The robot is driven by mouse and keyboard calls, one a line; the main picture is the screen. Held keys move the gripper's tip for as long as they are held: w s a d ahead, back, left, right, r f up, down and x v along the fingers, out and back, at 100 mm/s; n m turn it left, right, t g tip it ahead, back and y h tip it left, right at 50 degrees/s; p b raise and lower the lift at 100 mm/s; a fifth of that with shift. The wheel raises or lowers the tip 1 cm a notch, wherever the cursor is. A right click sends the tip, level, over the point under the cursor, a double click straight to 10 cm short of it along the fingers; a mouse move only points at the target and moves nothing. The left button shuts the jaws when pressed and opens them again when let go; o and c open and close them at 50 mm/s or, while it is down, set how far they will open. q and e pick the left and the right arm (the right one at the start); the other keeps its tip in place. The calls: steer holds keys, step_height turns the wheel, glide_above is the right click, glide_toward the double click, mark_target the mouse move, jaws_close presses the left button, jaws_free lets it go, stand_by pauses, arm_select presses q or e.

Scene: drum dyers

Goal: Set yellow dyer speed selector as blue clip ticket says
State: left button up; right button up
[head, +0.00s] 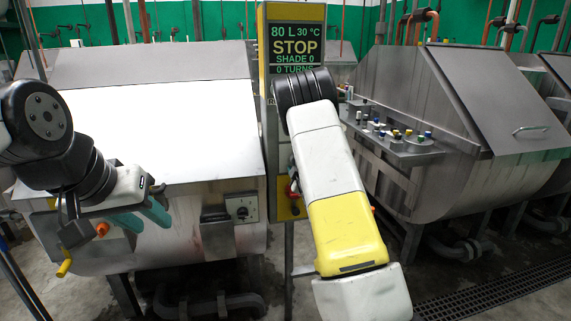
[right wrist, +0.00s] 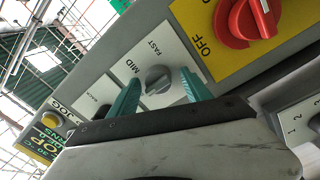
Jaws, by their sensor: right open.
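The speed selector (right wrist: 158,79) is a small grey round knob on a white plate in the right wrist view, with MID and FAST printed around it. Its exact setting is hard to read. My right gripper (right wrist: 162,73) is open, its teal fingers on either side of the knob; contact cannot be told. In the head view my right arm covers most of the panel below the display (head: 295,45), which reads 80 L, 30 °C, STOP, SHADE 0, 0 TURNS. My left gripper (head: 143,216) looks open and empty before the left machine. I see no blue clip ticket.
A red rotary switch (right wrist: 248,20) marked OFF sits on a yellow plate close to the selector. A yellow button (right wrist: 52,119) is on the other side. A tray (head: 405,153) of small colored-capped bottles stands right of my arm, before another steel machine (head: 500,115).

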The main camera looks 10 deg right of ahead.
steer(key=s, duration=0.7)
steer(key=shift+s+f, duration=0.15)
steer(key=shift+s, duration=0.25)
steer(key=s+a+r+m+g, duration=0.2)
steer(key=s+r+m+g, duration=0.4)
steer(key=s+r+m, duration=0.3)
steer(key=s+a+r+m+g+y, duration=0.1)
steer(key=s+a+r+g, duration=0.1)
steer(key=s, duration=1.2)
steer(key=s+a+r+m+g, duration=0.2)
steer(key=s+a+g, duration=0.1)
steer(key=s, duration=1)
steer(key=shift+s+a+r+m+g+y, duration=0.15)
steer(key=shift+s+a+m+g+y, duration=0.2)
steer(key=shift+g, duration=0.25)
